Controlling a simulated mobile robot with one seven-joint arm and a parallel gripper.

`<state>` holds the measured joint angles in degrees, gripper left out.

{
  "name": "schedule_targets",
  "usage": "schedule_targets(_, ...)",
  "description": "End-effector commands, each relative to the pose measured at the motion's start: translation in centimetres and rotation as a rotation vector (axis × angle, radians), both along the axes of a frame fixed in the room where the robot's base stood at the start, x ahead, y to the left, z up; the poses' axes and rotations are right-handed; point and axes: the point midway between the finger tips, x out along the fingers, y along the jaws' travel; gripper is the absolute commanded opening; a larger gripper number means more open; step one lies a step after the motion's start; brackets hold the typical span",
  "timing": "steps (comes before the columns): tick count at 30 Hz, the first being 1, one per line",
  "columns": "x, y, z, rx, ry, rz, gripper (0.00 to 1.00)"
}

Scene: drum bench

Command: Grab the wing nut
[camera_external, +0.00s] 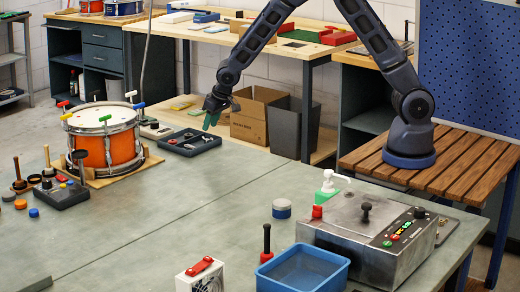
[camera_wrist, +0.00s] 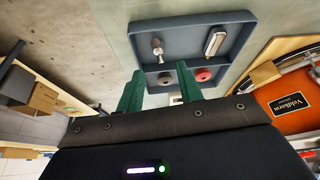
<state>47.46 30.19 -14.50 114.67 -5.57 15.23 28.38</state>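The dark grey compartment tray (camera_external: 205,149) lies on the bench beside the drum. The wrist view shows the tray (camera_wrist: 133,42) from above. A small silver piece (camera_wrist: 157,47), possibly the wing nut, lies in its upper left compartment. An elongated silver piece (camera_wrist: 214,41) lies in the upper right one. A tan piece (camera_wrist: 165,78) and a red round piece (camera_wrist: 203,75) lie in the lower compartments. My gripper (camera_wrist: 160,69) is open, its green fingers apart with nothing seen held. In the external view my gripper (camera_external: 211,119) hangs above the tray, clear of it.
An orange drum (camera_external: 91,152) with coloured tuning keys stands left of the tray. A cardboard box (camera_external: 251,115) and a dark bin (camera_external: 294,127) sit behind the bench edge. A metal machine (camera_external: 350,245) and blue bin (camera_external: 303,272) stand at the front right. The bench middle is clear.

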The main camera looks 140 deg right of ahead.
Motion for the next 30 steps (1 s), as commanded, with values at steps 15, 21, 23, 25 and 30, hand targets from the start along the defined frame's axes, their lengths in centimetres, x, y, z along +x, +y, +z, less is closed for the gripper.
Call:
schedule_targets(15, 0.2, -1.8, -4.6, 0.0, 0.0, 0.0, 0.36)
schedule_targets(21, 0.2, -1.8, -4.7, -0.001, 0.0, 0.0, 0.36)
schedule_targets(23, 0.2, -1.8, -4.7, 0.0, 0.0, 0.0, 0.25)
schedule_targets(25, 0.2, -1.8, -4.6, 0.0, 0.0, 0.0, 0.11)
schedule_targets(30, 0.2, -1.8, -4.6, 0.0, 0.0, 0.0, 0.0)
